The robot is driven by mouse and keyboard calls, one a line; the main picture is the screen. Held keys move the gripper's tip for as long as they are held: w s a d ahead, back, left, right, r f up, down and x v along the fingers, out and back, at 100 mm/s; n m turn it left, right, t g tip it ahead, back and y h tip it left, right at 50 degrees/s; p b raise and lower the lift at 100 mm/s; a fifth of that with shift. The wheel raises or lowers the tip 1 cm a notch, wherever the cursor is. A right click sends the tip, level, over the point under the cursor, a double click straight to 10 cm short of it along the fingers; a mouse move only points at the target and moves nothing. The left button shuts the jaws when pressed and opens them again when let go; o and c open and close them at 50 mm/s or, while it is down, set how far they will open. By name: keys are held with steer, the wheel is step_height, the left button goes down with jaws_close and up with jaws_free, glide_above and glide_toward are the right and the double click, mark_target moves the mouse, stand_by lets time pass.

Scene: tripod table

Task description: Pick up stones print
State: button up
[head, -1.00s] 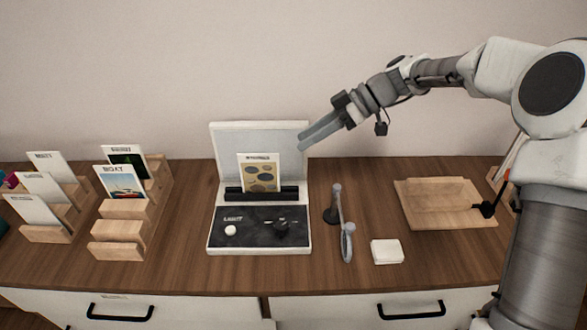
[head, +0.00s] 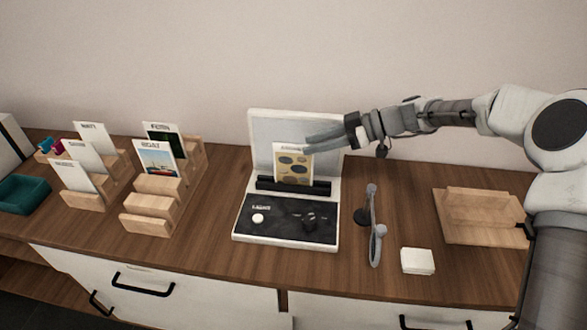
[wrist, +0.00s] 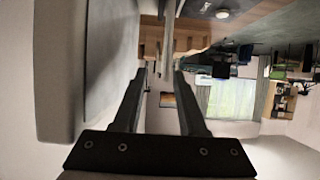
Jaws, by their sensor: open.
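The stones print (head: 292,168) is a pale card with dark and tan oval stones. It stands upright in the black slot bar of the light box (head: 240,222), in front of its raised panel. My gripper (head: 308,143) is open, its fingers pointing left at the print's upper right edge. In the wrist view, my gripper (wrist: 158,78) shows its two fingers apart. A thin upright strip, likely the print seen edge-on (wrist: 168,40), lies just beyond the gap between the fingertips. Whether the fingers touch the print I cannot tell.
Wooden racks (head: 150,208) with several other prints stand at the left, beside a teal tray (head: 22,194). A grey magnifier-like stand (head: 374,228), white coasters (head: 417,261) and a wooden board (head: 480,215) lie to the right. The light box panel is close beside the fingers.

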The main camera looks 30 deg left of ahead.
mark_target(293, 150)
steer(key=x, duration=0.5)
steer(key=shift+s+a, duration=0.25)
steer(key=shift+s, duration=0.25)
jaws_close()
stand_by(1.0)
